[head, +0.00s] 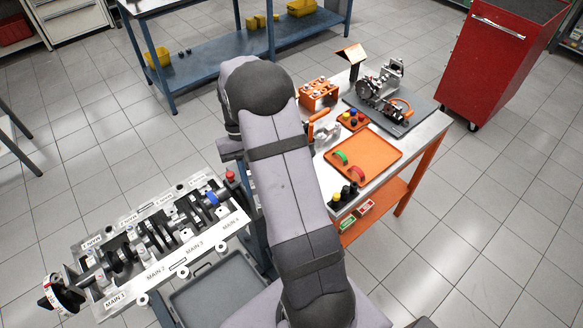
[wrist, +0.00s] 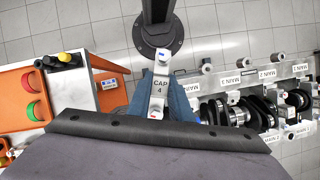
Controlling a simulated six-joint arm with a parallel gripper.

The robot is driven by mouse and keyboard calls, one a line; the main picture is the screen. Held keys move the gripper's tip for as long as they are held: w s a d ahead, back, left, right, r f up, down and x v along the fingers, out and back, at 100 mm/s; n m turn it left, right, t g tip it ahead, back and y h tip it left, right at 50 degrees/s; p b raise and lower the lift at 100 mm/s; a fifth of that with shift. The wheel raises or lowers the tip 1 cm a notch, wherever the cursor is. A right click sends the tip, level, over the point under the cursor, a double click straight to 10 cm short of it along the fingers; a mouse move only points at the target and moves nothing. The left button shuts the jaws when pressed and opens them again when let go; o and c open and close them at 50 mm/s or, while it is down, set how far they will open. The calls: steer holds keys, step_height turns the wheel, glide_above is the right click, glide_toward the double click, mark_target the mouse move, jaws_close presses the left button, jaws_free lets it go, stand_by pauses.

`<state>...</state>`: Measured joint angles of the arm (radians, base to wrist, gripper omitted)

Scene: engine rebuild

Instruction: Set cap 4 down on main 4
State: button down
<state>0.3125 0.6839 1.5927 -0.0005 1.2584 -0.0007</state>
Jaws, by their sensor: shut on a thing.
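Cap 4 (wrist: 160,84) is a pale metal bearing cap with a "CAP 4" label. My gripper (wrist: 160,100) is shut on it, one blue-grey finger on each side, in the wrist view. The engine block (head: 150,240) with its crankshaft lies at the lower left of the head view. The MAIN 4 label (head: 231,224) is at the block's right end; it also shows in the wrist view (wrist: 230,80), to the right of the held cap. The cap is apart from the block, over the gap beside it. In the head view my arm hides the gripper and cap.
A workbench (head: 431,133) with an orange tray (head: 384,146) holding red and green curved pieces stands to the right. A grey tray (head: 215,290) lies beside the block. A red tool cabinet (head: 490,60) stands at the back right.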

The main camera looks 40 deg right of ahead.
steer(key=s+a+r+n+p, duration=0.15)
steer(key=a+r+p, duration=0.25)
steer(key=a+p, duration=0.55)
steer(key=w+f+m+t+b, duration=0.1)
steer(key=w+m+t, duration=0.3)
steer(key=m, duration=1.2)
steer(key=w+d+f+m+t+h, duration=0.1)
steer(key=w+f+m+t, duration=0.2)
steer(key=w+m, duration=0.8)
steer(key=m+t, duration=0.2)
steer(key=m, duration=0.4)
steer(key=shift+f+b, duration=0.15)
steer(key=shift+b, duration=0.2)
steer(key=shift+w+m, duration=0.1)
steer(key=shift+m, duration=0.35)
